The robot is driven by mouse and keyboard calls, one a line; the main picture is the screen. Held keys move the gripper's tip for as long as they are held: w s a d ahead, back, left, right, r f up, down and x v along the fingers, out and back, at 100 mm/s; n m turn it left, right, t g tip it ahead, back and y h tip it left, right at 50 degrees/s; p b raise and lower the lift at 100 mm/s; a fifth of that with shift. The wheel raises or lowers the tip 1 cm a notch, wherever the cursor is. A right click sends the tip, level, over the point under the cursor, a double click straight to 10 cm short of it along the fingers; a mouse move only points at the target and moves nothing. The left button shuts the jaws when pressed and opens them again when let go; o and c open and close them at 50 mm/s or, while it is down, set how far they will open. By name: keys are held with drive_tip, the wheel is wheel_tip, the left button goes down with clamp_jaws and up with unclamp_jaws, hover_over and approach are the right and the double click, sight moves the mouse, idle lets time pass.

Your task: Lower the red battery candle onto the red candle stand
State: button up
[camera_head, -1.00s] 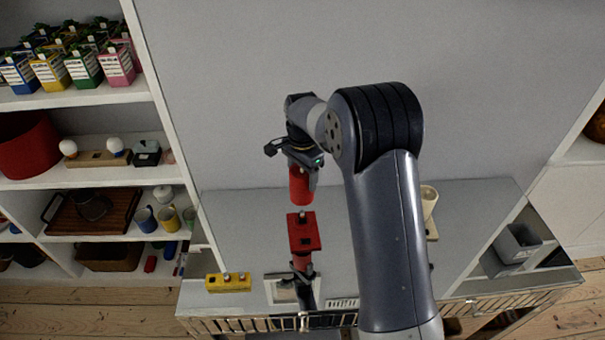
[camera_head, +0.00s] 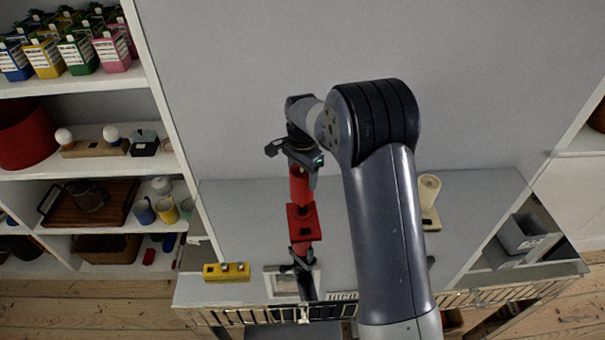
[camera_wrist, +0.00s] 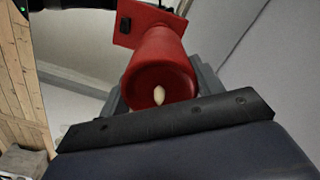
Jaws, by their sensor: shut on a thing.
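The red battery candle (camera_head: 299,187) hangs upright in my gripper (camera_head: 304,174), which is shut around it. In the wrist view the candle (camera_wrist: 168,58) points away from the camera, its pale flame tip (camera_wrist: 159,95) nearest. The red candle stand (camera_head: 306,226) is directly below, with a flat square top on a red stem. Its plate also shows in the wrist view (camera_wrist: 128,14), beyond the candle, with a dark square on it. The candle's lower end overlaps the plate; I cannot tell whether they touch.
A yellow block (camera_head: 227,273) with small knobs stands left of the stand on the grey tabletop (camera_head: 240,215). A cream candle (camera_head: 429,188) stands to the right, beyond my arm. Shelves with mugs and cartons (camera_head: 83,55) are at left. A grey bin (camera_head: 524,236) is at right.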

idle(0.6)
drive_tip(key=shift+f+b, duration=1.6)
drive_tip(key=shift+f, duration=0.9)
drive_tip(key=shift+f+b, duration=0.95)
drive_tip(key=shift+f, duration=0.55)
drive_tip(key=o, duration=1.2)
drive_tip(key=shift+c, duration=0.2)
drive_tip(key=shift+r, duration=0.1)
wheel_tip(320, 180, up, 11)
drive_tip(key=shift+f+b, duration=0.15)
drive_tip(key=shift+b, duration=0.35)
